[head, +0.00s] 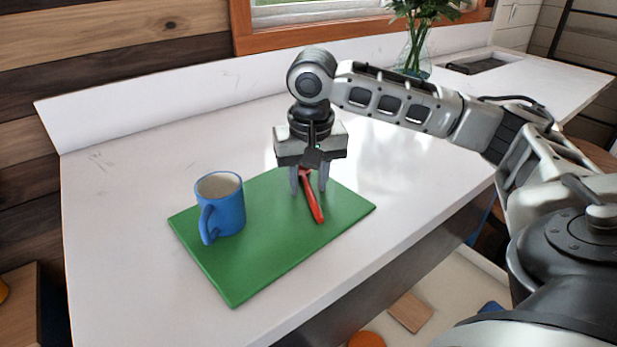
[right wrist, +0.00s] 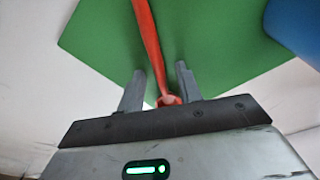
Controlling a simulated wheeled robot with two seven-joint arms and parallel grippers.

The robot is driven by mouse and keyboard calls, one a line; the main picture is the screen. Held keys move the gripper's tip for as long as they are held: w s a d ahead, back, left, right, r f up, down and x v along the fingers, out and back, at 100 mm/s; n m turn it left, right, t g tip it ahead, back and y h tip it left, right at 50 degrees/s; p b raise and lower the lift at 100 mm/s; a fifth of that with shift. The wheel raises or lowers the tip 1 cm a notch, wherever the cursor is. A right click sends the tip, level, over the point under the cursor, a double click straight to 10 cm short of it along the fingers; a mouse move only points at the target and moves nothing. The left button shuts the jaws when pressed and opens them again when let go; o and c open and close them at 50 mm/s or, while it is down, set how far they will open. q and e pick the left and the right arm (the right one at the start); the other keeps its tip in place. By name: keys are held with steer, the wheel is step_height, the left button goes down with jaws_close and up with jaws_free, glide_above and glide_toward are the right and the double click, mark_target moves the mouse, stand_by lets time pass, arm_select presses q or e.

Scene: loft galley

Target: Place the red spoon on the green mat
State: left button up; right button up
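The green mat (head: 270,255) lies flat on the white counter. The red spoon (head: 315,207) appears to lie on the mat's right part, its handle pointing to the front edge. My right gripper (head: 309,190) points down over the mat with a finger on each side of the spoon. In the right wrist view the spoon (right wrist: 148,35) passes between the fingers with gaps on both sides, so the gripper (right wrist: 160,68) is open. The spoon's bowl end is partly hidden by the gripper body. My left gripper is not in view.
A blue mug (head: 228,212) stands upright on the mat's left part. A glass vase with leaves (head: 416,50) stands at the back of the counter near a sink (head: 485,62). The counter left of the mat is clear.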

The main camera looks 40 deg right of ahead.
mark_target(311, 193)
steer(key=shift+r, duration=0.1)
step_height(311, 193, up, 12)
steer(key=s, duration=0.1)
steer(key=shift+a, duration=0.3)
steer(key=shift+s, duration=0.15)
stand_by(0.5)
